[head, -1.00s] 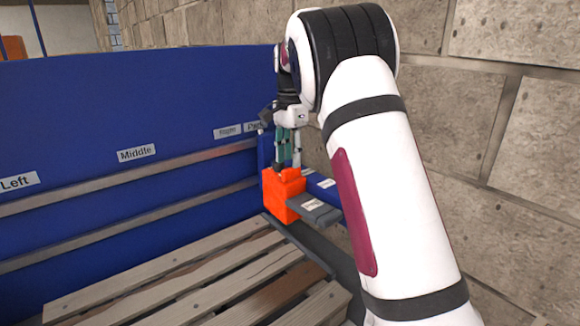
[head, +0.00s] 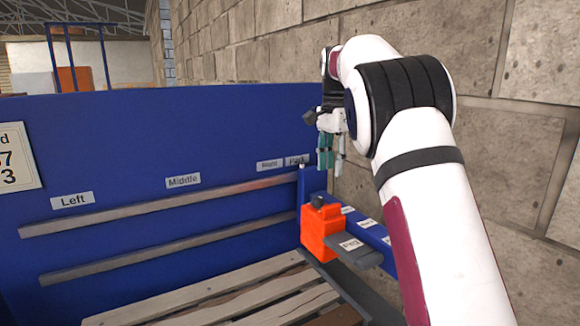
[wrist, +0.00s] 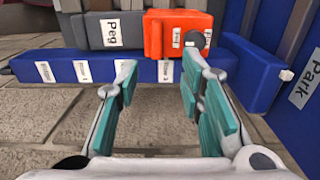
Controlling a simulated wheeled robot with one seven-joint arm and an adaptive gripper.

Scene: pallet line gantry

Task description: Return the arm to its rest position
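My gripper (head: 329,150) is raised in front of the blue panel near its right end, above the orange block. In the wrist view my gripper (wrist: 160,105) shows two teal-padded fingers spread apart with nothing between them. The orange block (head: 319,236) with a black knob on top stands below, apart from the fingers. The orange block also shows in the wrist view (wrist: 170,24), beyond the fingertips. My arm reaches in from the lower right of the head view.
A blue panel (head: 130,135) with labels and two rails stands behind a slatted wooden pallet (head: 240,300). A grey ledge marked "Peg" (head: 352,250) and a blue labelled bar (head: 372,232) are beside the orange block. A stone wall (head: 270,40) rises close behind my arm.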

